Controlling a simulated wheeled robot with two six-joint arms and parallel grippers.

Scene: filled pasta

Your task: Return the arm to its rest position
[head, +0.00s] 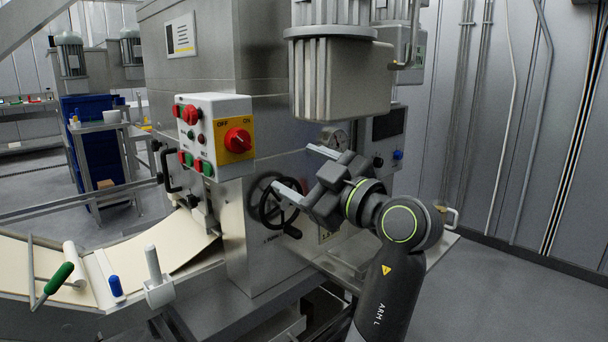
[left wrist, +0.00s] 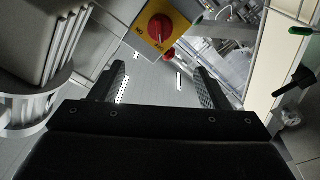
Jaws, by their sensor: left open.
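My left arm (head: 387,290), marked ARM L, reaches up from the bottom of the head view. Its left gripper (head: 293,168) is in front of the pasta machine, with two pale fingers pointing left and spread apart. Nothing is between them. In the left wrist view, the left gripper (left wrist: 160,82) also shows both dark fingers wide apart and empty, with floor visible between them. The gripper is right of the red rotary switch (head: 238,140) and apart from it. The switch also shows at the top of the left wrist view (left wrist: 159,28). My right gripper is not in view.
The machine's control box (head: 215,135) and a black handwheel (head: 270,203) are close to the gripper's left. A ribbed motor housing (head: 335,75) hangs above. A dough sheet (head: 170,240) and a green-handled tool (head: 58,278) lie at left. Floor (head: 510,290) at right is clear.

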